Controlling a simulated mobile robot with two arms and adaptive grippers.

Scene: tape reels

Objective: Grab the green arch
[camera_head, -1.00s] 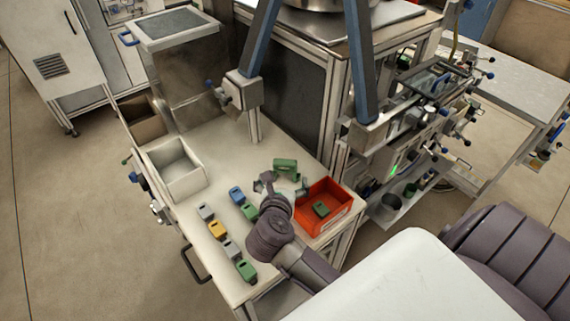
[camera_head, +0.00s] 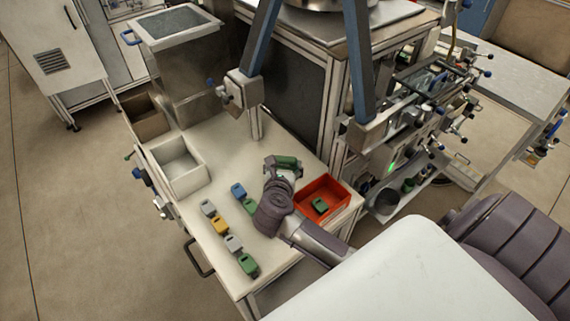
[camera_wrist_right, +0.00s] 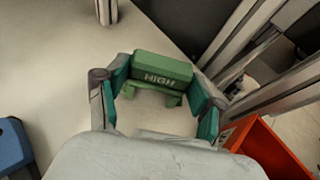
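The green arch (camera_wrist_right: 160,72) stands on the white table and carries the word "HIGH" on its face. In the head view the green arch (camera_head: 286,161) is partly hidden by my right gripper. My right gripper (camera_wrist_right: 165,92) is open, with its teal-padded fingers on either side of the arch. A gap shows between the fingers and the arch's ends. In the head view my right gripper (camera_head: 283,166) is at the arch, on the near side. My left gripper is not in view.
A red bin (camera_head: 341,191) holding a green block (camera_head: 319,205) stands right of my right arm. Several grey, blue, yellow and green blocks lie on the table's (camera_head: 215,262) left part. A white bin (camera_head: 203,158) stands at the far left. A metal post stands behind the arch.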

